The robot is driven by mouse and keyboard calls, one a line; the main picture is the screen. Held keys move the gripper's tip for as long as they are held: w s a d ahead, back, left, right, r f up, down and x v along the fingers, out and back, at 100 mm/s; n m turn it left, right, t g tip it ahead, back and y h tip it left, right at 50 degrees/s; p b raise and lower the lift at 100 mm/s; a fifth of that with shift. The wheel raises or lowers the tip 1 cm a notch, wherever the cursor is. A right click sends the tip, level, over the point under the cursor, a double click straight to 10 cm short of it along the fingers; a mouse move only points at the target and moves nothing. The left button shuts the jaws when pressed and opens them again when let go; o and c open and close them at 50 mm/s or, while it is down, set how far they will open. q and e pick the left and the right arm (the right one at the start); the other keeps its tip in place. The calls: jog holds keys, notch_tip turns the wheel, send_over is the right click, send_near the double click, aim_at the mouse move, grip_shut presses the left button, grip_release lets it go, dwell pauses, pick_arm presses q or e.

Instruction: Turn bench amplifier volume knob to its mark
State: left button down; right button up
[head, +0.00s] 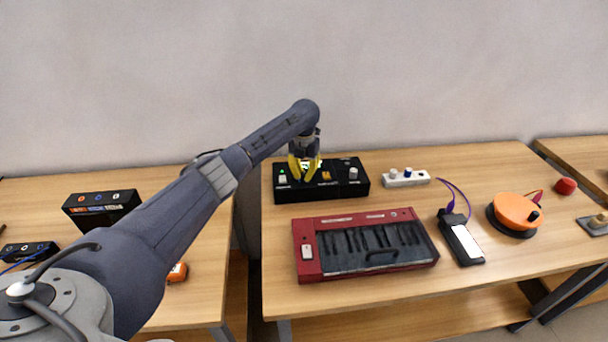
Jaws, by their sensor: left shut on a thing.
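The bench amplifier looks to be the black box (322,191) at the back left of the middle table. A green light and pale knob show at its left end, an orange switch near its middle and a white knob (353,173) at its right. My left gripper (304,178) has yellow fingers and points down over the box's top, left of the orange switch. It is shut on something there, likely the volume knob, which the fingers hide. I cannot make out the mark. My right gripper is not in view.
A red keyboard-like unit (306,268) lies in front of the box. A white strip with knobs (407,182), a dark handheld device (462,241) with a purple cable and an orange round device (515,210) are to the right. A gap separates the left table.

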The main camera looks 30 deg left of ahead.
aim_at(304, 173)
pick_arm(q)
jog(key=c, duration=1.2)
grip_release()
jog(key=shift+w, duration=0.1)
jog(key=shift+r, duration=0.1)
notch_tip(304, 173, up, 12)
jog(key=shift+f, duration=0.1)
jog(key=shift+o, duration=0.2)
